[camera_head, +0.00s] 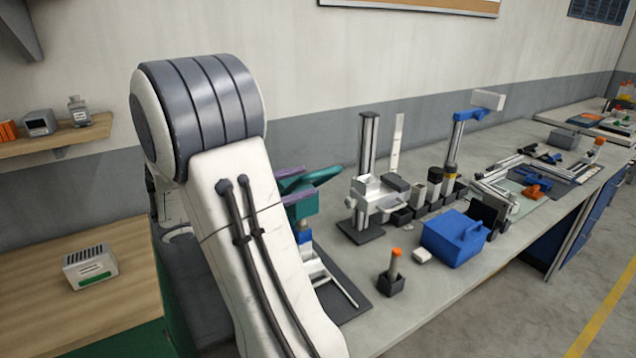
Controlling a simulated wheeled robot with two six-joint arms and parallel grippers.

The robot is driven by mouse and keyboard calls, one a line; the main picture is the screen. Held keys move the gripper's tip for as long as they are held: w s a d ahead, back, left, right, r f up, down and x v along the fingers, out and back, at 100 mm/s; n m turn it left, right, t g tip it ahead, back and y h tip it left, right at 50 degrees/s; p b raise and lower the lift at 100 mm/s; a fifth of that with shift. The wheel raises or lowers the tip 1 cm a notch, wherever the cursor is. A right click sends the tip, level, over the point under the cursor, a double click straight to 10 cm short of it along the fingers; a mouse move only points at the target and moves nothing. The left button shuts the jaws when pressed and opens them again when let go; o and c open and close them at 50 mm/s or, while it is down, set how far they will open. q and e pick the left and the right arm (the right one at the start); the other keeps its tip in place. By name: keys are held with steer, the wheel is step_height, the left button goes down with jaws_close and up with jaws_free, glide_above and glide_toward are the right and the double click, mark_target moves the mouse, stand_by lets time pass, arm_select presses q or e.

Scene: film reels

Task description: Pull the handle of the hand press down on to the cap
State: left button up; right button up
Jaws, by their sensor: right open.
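The hand press (306,203) stands mostly behind my white arm, left of the middle. Its teal upper part and its handle (322,177), pointing right and slightly up, show past the arm's edge. My right gripper (293,184) shows as two purple fingers, one above the other. They are open, and the teal part shows between and beyond them; I cannot tell whether they touch it. A small blue piece (304,237), perhaps the cap, is below the press head, apart from the handle. The rest of the gripper is hidden. My left gripper is not in view.
A dark mat (352,299) lies under the press. A black holder with an orange-topped tool (392,280), a blue box (455,238) and a metal stand (367,180) are to the right. The grey bench (425,300) is bare along its front edge.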

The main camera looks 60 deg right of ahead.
steer(key=shift+v, duration=1.25)
